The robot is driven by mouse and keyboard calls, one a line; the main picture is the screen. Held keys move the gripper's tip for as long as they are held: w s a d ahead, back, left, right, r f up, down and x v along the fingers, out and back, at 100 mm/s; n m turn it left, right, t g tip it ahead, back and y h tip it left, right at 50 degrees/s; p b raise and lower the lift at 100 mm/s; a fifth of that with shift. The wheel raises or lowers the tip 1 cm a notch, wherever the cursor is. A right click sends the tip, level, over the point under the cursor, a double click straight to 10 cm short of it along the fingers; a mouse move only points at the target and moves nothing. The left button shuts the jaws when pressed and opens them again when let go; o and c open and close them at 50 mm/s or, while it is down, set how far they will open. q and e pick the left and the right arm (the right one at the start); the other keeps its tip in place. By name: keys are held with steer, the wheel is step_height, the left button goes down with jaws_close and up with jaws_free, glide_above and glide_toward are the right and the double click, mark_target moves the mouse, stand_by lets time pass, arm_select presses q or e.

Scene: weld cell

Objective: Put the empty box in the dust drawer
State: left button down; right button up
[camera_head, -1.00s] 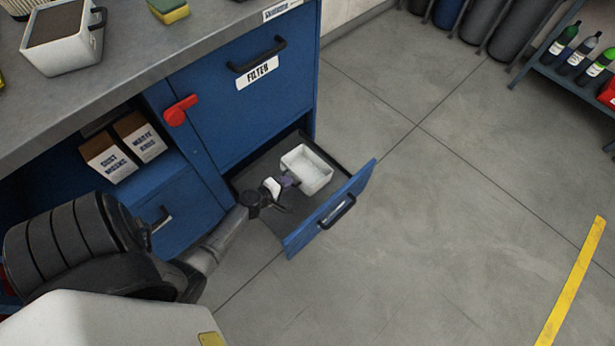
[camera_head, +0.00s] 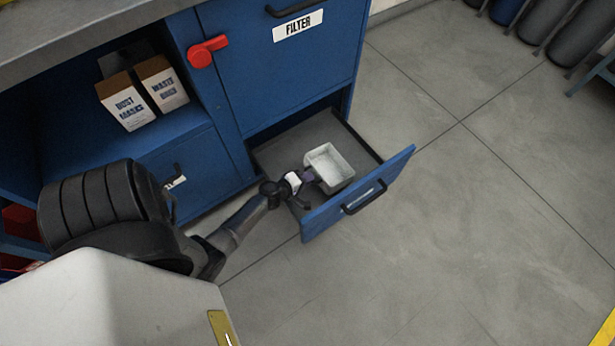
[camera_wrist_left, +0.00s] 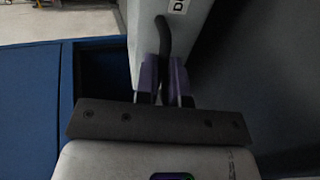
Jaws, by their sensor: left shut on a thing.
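The empty box (camera_head: 322,180), white and open-topped, is inside the outline of the pulled-out dust drawer (camera_head: 296,137), near its blue front panel. I see no contents in the box. My left gripper (camera_head: 308,177) reaches in from the left, shut on the box's dark handle. In the left wrist view the purple fingers (camera_wrist_left: 163,82) close around the curved black handle (camera_wrist_left: 162,35) beside the box's white wall (camera_wrist_left: 143,28). I cannot tell whether the box touches the drawer floor. My right gripper is not in view.
A blue FILTER panel (camera_head: 279,75) with a handle is above the drawer, beside a red lever (camera_head: 208,50). Two cartons, dust masks (camera_head: 122,101) and another (camera_head: 161,84), stand on the shelf to the left. The floor (camera_head: 480,220) right of the drawer is clear.

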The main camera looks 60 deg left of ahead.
arm_select(q)
steer(key=shift+w+f+b, duration=0.25)
steer(key=shift+f+b, duration=0.15)
steer(key=shift+f, duration=0.1)
step_height(320, 180, down, 3)
steer(key=shift+s+r+b, duration=0.1)
steer(key=shift+b, duration=0.95)
steer(key=c, duration=1.2)
jaws_free()
